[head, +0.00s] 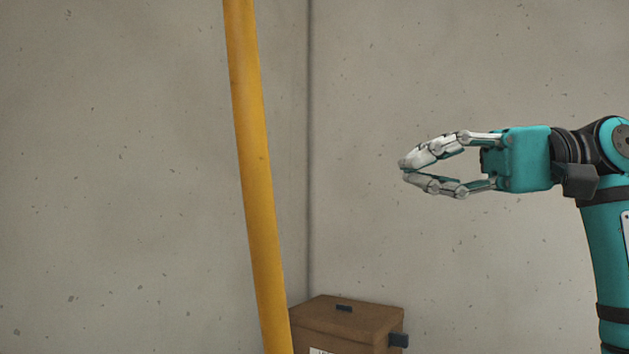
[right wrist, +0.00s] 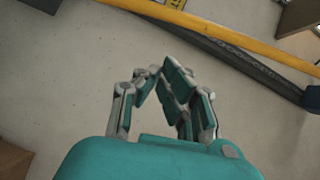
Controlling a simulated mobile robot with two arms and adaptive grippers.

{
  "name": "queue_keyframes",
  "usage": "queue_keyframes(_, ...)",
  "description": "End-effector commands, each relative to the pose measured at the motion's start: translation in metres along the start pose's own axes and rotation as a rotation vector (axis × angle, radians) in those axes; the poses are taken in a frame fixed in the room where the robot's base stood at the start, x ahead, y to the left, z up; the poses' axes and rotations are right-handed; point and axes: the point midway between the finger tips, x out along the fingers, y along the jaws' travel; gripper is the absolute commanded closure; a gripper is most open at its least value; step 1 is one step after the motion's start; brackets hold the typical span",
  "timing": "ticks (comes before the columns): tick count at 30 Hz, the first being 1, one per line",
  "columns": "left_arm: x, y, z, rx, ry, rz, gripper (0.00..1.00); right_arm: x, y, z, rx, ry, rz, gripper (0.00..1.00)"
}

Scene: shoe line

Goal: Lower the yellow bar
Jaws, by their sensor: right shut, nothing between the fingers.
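The yellow bar (head: 256,160) stands nearly upright in the head view, leaning slightly, and runs from the top edge to the bottom edge. My right gripper (head: 404,171) is to the right of the bar, apart from it, with its fingertips pointing left toward it. Its fingers are shut and hold nothing. In the right wrist view a yellow bar (right wrist: 225,34) crosses the top, beyond the shut fingers (right wrist: 165,75). I cannot tell whether it is the same bar. My left gripper is not in view.
A brown box (head: 345,322) with a dark handle sits at the bottom, right of the bar, near the wall corner. Concrete walls (head: 120,150) stand behind. In the right wrist view a dark rail (right wrist: 260,70) runs below the yellow bar. Clear space lies between gripper and bar.

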Motion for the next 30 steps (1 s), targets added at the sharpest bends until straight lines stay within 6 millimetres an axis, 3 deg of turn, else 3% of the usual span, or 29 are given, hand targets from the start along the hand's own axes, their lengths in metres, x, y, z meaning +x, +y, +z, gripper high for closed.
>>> queue_keyframes(5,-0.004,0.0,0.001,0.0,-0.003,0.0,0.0,0.014,-0.002,0.002,-0.023,0.002,0.015,1.0)
queue_keyframes(18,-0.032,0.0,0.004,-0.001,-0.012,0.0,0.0,0.103,-0.004,0.003,-0.019,-0.002,0.009,1.0)
queue_keyframes(24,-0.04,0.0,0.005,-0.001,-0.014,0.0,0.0,0.121,-0.002,0.023,-0.017,0.001,0.009,1.0)
queue_keyframes(30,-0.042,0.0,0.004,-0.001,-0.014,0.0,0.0,0.128,0.0,0.03,-0.016,0.001,0.009,1.0)
